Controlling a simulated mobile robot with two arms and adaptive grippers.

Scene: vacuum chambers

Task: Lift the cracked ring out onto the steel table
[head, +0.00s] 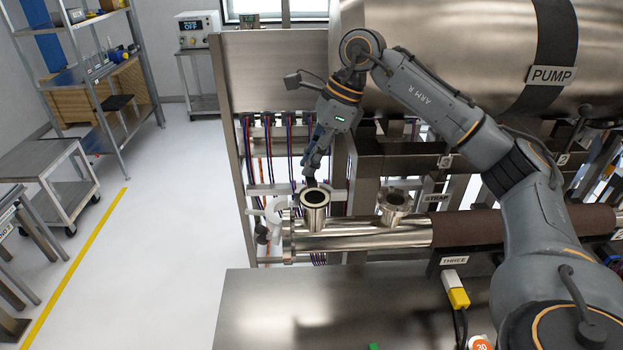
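An open upright port (314,218) with a flanged mouth rises from the left part of a shiny horizontal pipe. A dark ring-shaped band (304,198) shows inside its mouth; I cannot make out a crack, or whether this is the cracked ring. My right gripper (309,181) points down just above the back of this mouth. Its fingers look close together, but the view is too small to tell whether they are shut or hold anything. The steel table (270,308) lies in front of the pipe, its visible left part bare. My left gripper is not in view.
A second flanged port (394,203) stands to the right on the same pipe (365,235), near a brown wrapped section (470,226). A yellow-and-white connector (456,290) sits at the table's right. The large PUMP vessel (470,50) is behind. Open floor lies left.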

